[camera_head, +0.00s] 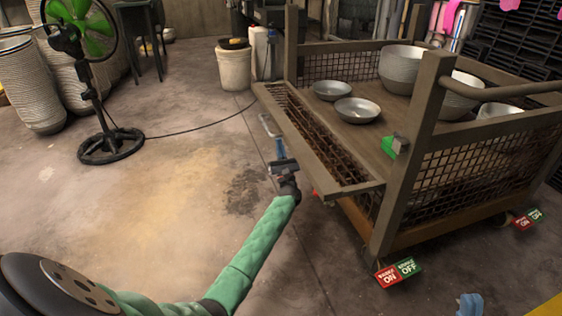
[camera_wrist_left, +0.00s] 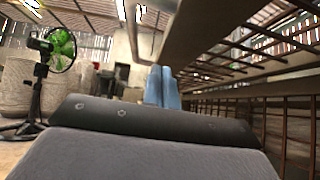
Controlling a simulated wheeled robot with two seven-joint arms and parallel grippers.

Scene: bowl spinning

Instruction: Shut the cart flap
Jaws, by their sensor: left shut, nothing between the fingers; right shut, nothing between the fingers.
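The cart (camera_head: 405,205) is brown with mesh sides and stands at the right in the head view. Its flap (camera_head: 325,150) on the near left side leans outward from the cart bed, with its top rail away from the posts. My left gripper (camera_head: 279,147) is shut and empty, low beside the outer face of the flap. In the left wrist view its blue fingers (camera_wrist_left: 162,88) are together, with the flap's mesh (camera_wrist_left: 285,120) to the right; contact cannot be told. My right gripper (camera_head: 468,305) shows only as blue fingertips at the bottom edge, shut, apart from the cart.
Bowls (camera_head: 357,110) stand on the cart bed, some stacked (camera_head: 401,68). A green block (camera_head: 389,146) sits by the near post. Brake pedals (camera_head: 398,272) stick out below. A green fan (camera_head: 97,140) stands left by stacked bowls (camera_head: 28,85). The floor between is clear.

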